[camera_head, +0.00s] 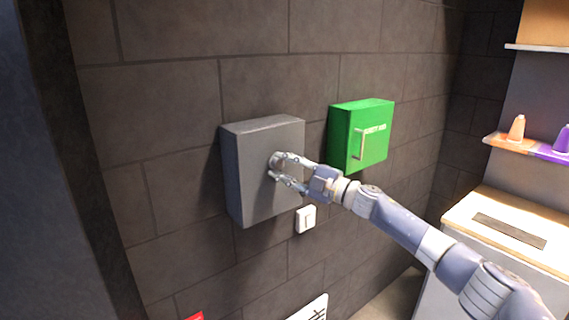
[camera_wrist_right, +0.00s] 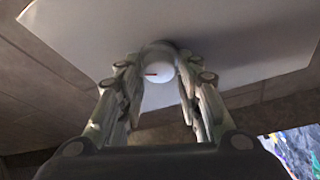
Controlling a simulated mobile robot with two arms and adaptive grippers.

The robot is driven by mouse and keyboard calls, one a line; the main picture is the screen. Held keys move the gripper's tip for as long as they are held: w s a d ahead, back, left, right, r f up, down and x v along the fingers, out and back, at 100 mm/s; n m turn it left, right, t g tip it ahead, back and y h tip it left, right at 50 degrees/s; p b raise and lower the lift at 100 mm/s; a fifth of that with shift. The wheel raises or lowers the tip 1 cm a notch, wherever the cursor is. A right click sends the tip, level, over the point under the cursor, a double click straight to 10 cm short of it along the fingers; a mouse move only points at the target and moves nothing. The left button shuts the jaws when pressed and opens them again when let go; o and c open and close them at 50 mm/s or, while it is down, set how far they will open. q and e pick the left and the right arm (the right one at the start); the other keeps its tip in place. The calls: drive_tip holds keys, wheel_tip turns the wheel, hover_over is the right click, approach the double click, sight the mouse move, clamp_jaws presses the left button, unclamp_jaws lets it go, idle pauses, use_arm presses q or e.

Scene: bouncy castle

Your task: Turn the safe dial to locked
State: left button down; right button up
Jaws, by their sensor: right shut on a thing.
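The safe is a grey box (camera_head: 255,180) on the dark block wall, left of centre in the head view. Its front also shows as a pale plate (camera_wrist_right: 225,40) in the right wrist view. The round dial (camera_wrist_right: 160,72) is whitish with a short red mark that points left in that view. My right gripper (camera_head: 274,167) is at the safe's front, with its fingers on either side of the dial. In the right wrist view the gripper (camera_wrist_right: 160,80) is shut on the dial, which sits between the fingertips. My left gripper is not in view.
A green box (camera_head: 362,135) with a handle hangs right of the safe. A small white switch (camera_head: 306,219) is below the safe.

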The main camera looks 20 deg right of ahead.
drive_tip(key=shift+r+n+g+h+p, duration=0.15)
drive_tip(key=shift+n+g+p, duration=0.3)
drive_tip(key=shift+n, duration=0.65)
drive_tip(key=shift+f+n+g+h+p, duration=0.1)
drive_tip(key=shift+n+g+h+p, duration=0.15)
drive_tip(key=shift+n+p, duration=0.6)
drive_tip(key=shift+n, duration=0.35)
drive_tip(key=o, duration=0.9)
drive_tip(key=shift+o, duration=0.2)
drive_tip(key=v, duration=1.2)
